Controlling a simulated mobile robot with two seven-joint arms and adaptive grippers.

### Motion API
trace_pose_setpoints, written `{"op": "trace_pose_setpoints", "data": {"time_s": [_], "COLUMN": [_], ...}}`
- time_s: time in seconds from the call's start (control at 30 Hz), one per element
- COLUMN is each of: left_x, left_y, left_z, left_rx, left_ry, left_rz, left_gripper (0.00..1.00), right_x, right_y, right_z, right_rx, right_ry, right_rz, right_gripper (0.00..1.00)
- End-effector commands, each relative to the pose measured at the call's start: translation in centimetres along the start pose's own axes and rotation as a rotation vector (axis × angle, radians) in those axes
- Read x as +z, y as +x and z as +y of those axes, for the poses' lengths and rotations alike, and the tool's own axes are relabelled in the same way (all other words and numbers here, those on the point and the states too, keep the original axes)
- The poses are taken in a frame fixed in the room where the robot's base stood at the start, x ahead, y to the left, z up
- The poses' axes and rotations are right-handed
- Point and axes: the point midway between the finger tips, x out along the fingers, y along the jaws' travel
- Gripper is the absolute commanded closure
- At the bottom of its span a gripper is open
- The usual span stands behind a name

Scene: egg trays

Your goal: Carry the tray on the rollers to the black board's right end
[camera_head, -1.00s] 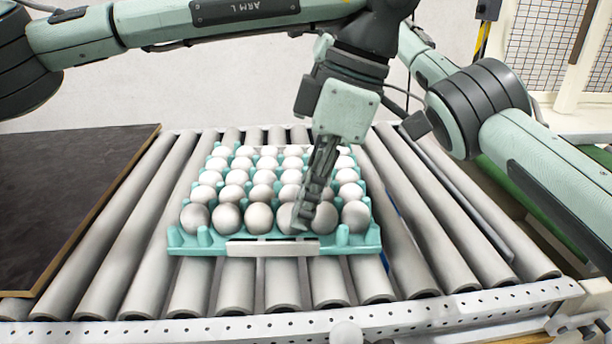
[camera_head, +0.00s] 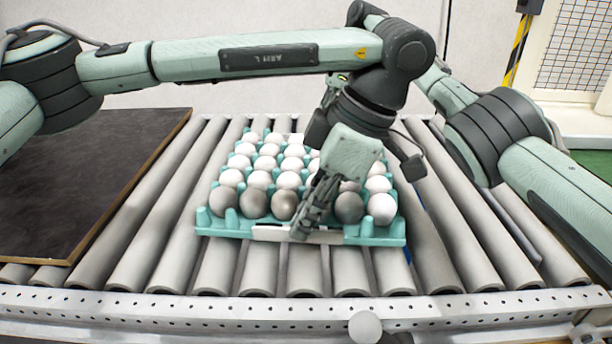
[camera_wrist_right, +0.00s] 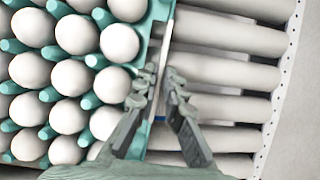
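The teal tray (camera_head: 222,226) of white and greyish eggs lies level on the rollers (camera_head: 150,220), with a pale plate (camera_head: 275,234) on its front edge. My left gripper (camera_head: 300,234) points down at this plate's middle; its fingers show edge-on, so their gap is hidden. My right gripper is hidden in the head view. In the right wrist view my right gripper (camera_wrist_right: 162,78) has one finger on each side of a thin plate (camera_wrist_right: 163,50) at a tray edge; firm contact is unclear. The black board (camera_head: 85,170) lies flat at the left.
The board's right end is bare, with free rollers between it and the tray. More bare rollers (camera_head: 480,230) lie to the right. A perforated metal rail (camera_head: 200,308) runs along the front. A mesh fence (camera_head: 575,50) stands at the back right.

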Motion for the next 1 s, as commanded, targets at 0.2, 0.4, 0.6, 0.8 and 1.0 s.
{"op": "trace_pose_setpoints", "data": {"time_s": [0.2,0.4,0.6,0.8,1.0], "left_x": [0.01,0.01,0.01,0.01,0.0], "left_y": [1.22,1.25,1.23,1.22,1.21], "left_z": [-0.02,0.0,0.0,0.0,0.0], "left_rx": [0.0,0.001,0.001,0.001,0.001], "left_ry": [0.0,0.0,0.0,0.0,0.0], "left_rz": [-0.001,-0.001,-0.001,0.0,0.0], "left_gripper": [0.91,0.91,1.0,1.0,1.0], "right_x": [0.03,0.03,0.03,0.02,0.02], "right_y": [1.2,1.25,1.24,1.23,1.23], "right_z": [-0.01,-0.01,-0.01,-0.01,-0.01], "right_rx": [-0.001,-0.001,-0.001,-0.001,-0.001], "right_ry": [-0.001,0.0,0.0,0.0,0.0], "right_rz": [0.0,0.0,0.0,0.0,0.0], "right_gripper": [0.91,0.91,1.0,1.0,1.0]}}
